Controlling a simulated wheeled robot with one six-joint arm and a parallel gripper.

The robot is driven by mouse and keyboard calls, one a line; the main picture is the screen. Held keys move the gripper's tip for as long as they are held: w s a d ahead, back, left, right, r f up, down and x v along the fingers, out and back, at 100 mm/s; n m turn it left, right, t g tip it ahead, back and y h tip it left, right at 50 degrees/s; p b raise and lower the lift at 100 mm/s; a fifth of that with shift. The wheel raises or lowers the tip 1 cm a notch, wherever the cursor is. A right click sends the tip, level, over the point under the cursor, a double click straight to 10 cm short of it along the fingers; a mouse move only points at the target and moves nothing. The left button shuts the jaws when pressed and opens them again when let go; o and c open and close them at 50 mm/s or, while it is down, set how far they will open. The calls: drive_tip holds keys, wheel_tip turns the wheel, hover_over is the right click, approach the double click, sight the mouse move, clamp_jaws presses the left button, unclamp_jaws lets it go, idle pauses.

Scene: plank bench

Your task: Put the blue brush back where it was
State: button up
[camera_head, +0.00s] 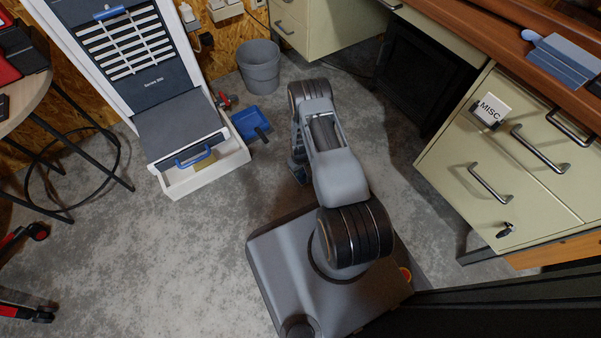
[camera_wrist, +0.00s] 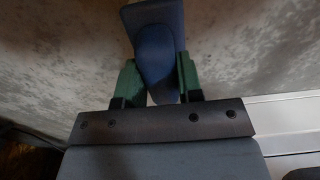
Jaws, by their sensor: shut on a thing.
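My gripper (camera_wrist: 158,78) has its green fingers on both sides of the blue brush (camera_wrist: 160,48) and is shut on it. The brush reaches out past the fingertips, above the grey floor. In the head view my gripper is low in front of my base, mostly hidden by my arm, and a small bluish part shows there. A blue dustpan (camera_head: 250,124) with a dark handle lies on the floor to the left of my arm, beside the white cabinet. I cannot tell whether the brush touches the floor.
A white and grey machine (camera_head: 155,95) with an open lower tray stands at the left. A grey bin (camera_head: 259,68) stands behind the dustpan. Beige drawers (camera_head: 490,170) are at the right. A round table (camera_head: 22,95) is at the far left. The floor (camera_head: 130,250) at front left is clear.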

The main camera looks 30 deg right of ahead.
drive_tip(key=shift+f, duration=1.1)
drive_tip(key=shift+f, duration=0.1)
drive_tip(key=o, duration=0.9)
